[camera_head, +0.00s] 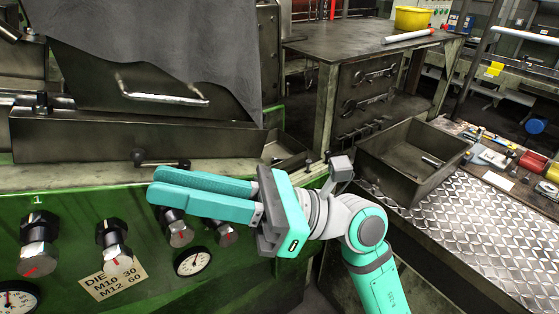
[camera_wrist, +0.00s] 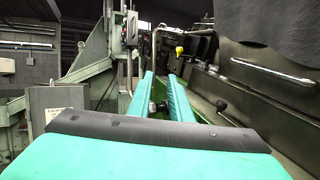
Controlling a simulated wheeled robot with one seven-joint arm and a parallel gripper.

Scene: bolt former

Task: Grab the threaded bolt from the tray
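A deep grey metal tray (camera_head: 385,178) stands at the right in the head view. A small pale rod-like piece (camera_head: 432,161) lies inside it, probably the bolt; its thread is too small to make out. My gripper (camera_head: 152,188) is well to the left of the tray, in front of the green machine, with its fingers pointing left. In the wrist view my gripper (camera_wrist: 160,73) has its two teal fingers apart with nothing held between them. The tray and the bolt do not show in the wrist view.
The green machine (camera_head: 130,200) with knobs and gauges is close behind my gripper. A small open metal tray (camera_head: 287,150) and upright bolt-like pieces (camera_head: 308,163) sit on its ledge. A workbench (camera_head: 370,40) stands behind.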

